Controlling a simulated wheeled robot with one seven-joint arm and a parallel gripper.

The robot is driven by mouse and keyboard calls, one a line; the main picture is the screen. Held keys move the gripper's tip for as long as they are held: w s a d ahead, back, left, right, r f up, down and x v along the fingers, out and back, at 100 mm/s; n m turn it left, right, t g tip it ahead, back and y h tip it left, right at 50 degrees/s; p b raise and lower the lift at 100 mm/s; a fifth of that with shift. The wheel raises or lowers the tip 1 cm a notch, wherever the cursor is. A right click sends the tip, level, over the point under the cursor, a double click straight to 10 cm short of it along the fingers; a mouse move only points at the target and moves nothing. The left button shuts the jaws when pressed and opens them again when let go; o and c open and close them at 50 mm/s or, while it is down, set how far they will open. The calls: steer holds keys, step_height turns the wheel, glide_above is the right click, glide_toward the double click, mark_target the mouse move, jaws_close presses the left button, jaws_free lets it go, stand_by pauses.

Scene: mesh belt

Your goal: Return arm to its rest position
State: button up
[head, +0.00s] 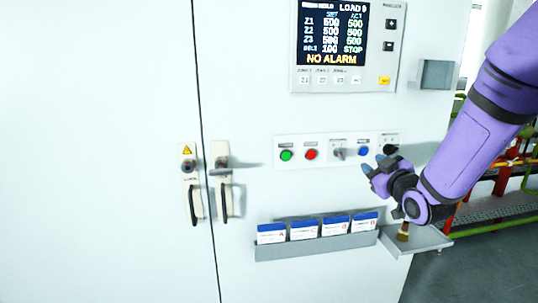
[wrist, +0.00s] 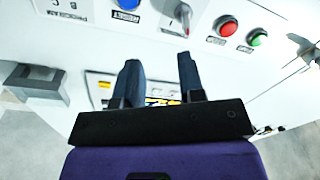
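My purple arm (head: 470,150) reaches in from the right in the head view. My gripper (head: 377,164) is in front of the cabinet, just below the blue button (head: 363,151) and the black knob (head: 390,149) in the picture. In the wrist view my gripper (wrist: 159,72) has its two dark fingers apart, with nothing held between them. The selector switch (wrist: 182,14) and the blue button (wrist: 127,4) lie beyond the fingertips. I cannot tell the exact gap to the panel.
The white cabinet has a green button (head: 286,155), a red button (head: 311,154) and a display (head: 332,33) reading "NO ALARM". A card rack (head: 315,246) and a small shelf (head: 425,240) with a brush (head: 403,232) stick out below. A grey box (head: 437,74) juts out upper right.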

steer(key=s+d+r+m+g+h, duration=0.1)
steer(key=s+g, duration=0.3)
steer(key=s, duration=0.7)
steer(key=s+r+m+g+h, duration=0.1)
steer(key=s+r+m+g, duration=0.3)
steer(key=s, duration=0.6)
steer(key=s+d+r+m+g+h, duration=0.1)
steer(key=s+r+m+g, duration=0.1)
steer(key=s, duration=0.9)
steer(key=shift+s+d+r+m+g+h, duration=0.15)
steer(key=shift+s+d+m+g+h, duration=0.25)
steer(key=shift+g, duration=0.8)
steer(key=shift+w+a, duration=0.1)
